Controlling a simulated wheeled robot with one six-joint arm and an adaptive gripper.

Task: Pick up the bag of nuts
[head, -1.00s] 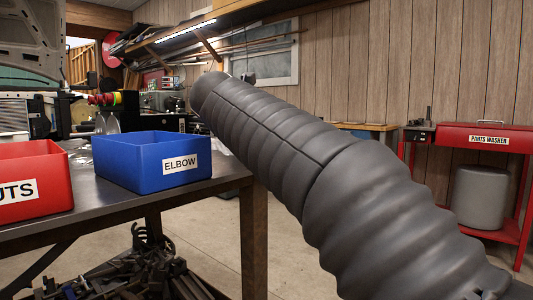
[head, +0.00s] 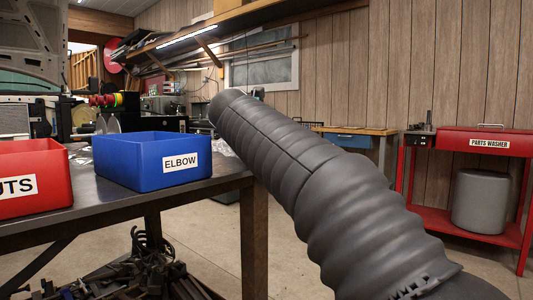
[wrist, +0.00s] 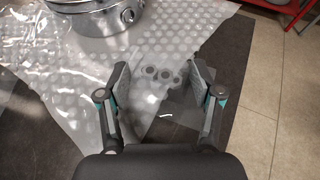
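The bag of nuts (wrist: 168,77) shows in the wrist view as a clear plastic bag with several grey nuts in it. It lies on bubble wrap near the edge of the dark table. My gripper (wrist: 160,71) is open, with one finger on each side of the nuts in the picture. I cannot tell how high the fingers are above the bag, and I see no clear contact. In the head view my arm hides the gripper, and I cannot make out the bag.
A round metal part (wrist: 95,14) sits on the bubble wrap (wrist: 70,70) at upper left. A blue ELBOW bin (head: 140,162) and a red bin (head: 35,190) marked "UTS" stand on the table (head: 105,212). A red parts washer (head: 480,143) stands at right.

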